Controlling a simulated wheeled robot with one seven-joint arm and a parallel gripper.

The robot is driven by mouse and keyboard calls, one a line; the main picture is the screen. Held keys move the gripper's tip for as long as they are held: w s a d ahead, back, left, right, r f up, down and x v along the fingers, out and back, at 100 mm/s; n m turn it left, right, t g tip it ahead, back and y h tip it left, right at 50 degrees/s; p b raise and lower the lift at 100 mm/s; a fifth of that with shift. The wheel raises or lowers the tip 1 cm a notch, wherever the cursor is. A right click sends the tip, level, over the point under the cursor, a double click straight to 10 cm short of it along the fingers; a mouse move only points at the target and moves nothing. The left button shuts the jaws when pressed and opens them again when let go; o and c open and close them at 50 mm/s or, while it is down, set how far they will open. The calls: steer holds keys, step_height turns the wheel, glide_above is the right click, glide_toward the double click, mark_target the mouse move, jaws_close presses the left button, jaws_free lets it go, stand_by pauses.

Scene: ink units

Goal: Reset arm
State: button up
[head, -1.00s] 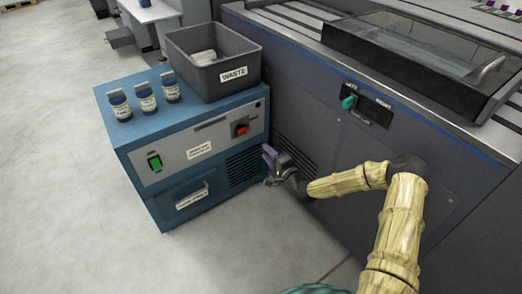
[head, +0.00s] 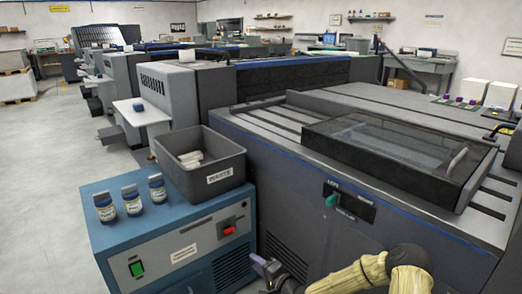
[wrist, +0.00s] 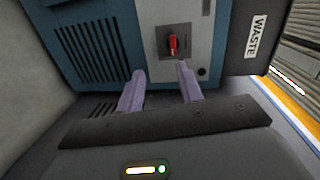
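My gripper (head: 266,268) is at the bottom of the head view, in front of the right side of the blue cabinet (head: 118,254). In the wrist view its two purple fingers (wrist: 160,88) stand apart with nothing between them. The fingers point toward the cabinet's grey panel, where a red switch (wrist: 173,45) shows; it also shows in the head view (head: 229,230). My tan segmented arm reaches in from the lower right of the head view.
A large dark machine with a teal left/right knob (head: 331,200) and a glass-lidded box (head: 400,150) fills the right. Open floor (head: 40,180) lies left.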

steer(key=s+d+r+n+g+h+p, duration=0.25)
steer(key=s+d+r+h, duration=0.2)
steer(key=s+r, duration=0.4)
steer(key=s+d+r+n+g+h+p, duration=0.2)
steer(key=s+d+r+n+g+h, duration=0.3)
steer(key=s, duration=0.6)
steer(key=s+d+r+n+g+h+p, duration=0.1)
steer(key=s+d+r+g+h+p, duration=0.1)
steer(key=s+d+r, duration=0.7)
steer(key=w+p+v, duration=0.2)
steer(key=p+v, duration=1)
steer(key=w+r+p+v, duration=0.1)
steer(key=w+p+v, duration=0.2)
steer(key=p+v, duration=0.9)
steer(key=w+r+p+v, duration=0.1)
steer(key=w+p+v, duration=0.2)
steer(key=p+v, duration=0.9)
steer(key=shift+s+a+r+p, duration=0.15)
steer(key=shift+s+a+p, duration=0.15)
steer(key=shift+p, duration=0.5)
steer(key=shift+y, duration=0.25)
steer(key=shift+a, duration=0.1)
